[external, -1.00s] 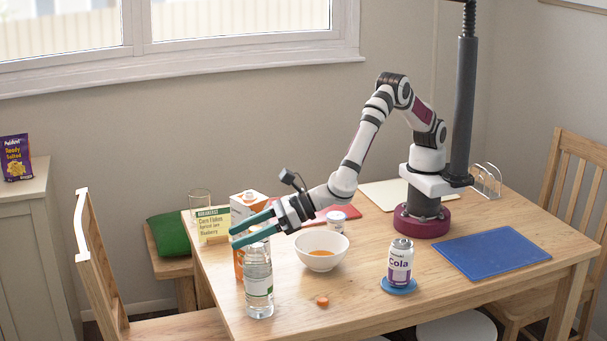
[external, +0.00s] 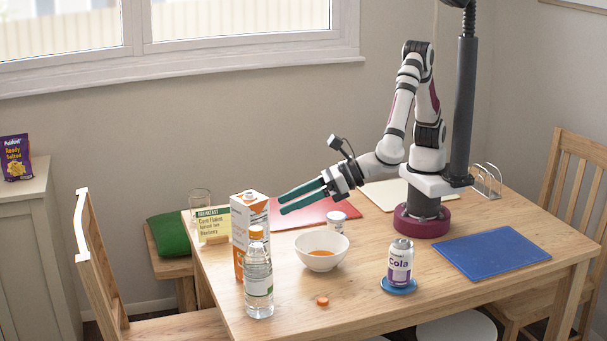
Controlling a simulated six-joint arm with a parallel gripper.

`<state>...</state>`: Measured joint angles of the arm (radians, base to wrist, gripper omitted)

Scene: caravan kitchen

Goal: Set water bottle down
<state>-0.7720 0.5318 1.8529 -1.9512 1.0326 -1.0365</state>
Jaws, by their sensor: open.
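The clear water bottle (external: 258,284) with an orange cap and a white-green label stands upright on the table (external: 350,305) near its left front edge. My gripper (external: 281,204) is open and empty. Its green fingers point left, above the table and up to the right of the bottle, apart from it. In the picture the fingertips lie just right of the carton (external: 243,214); I cannot tell how close they are to it.
A white bowl (external: 321,260) with orange contents stands right of the bottle. An orange cap (external: 322,301) lies in front. A red board (external: 300,215), a blue board (external: 490,253) and a small jar (external: 337,219) are also on the table.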

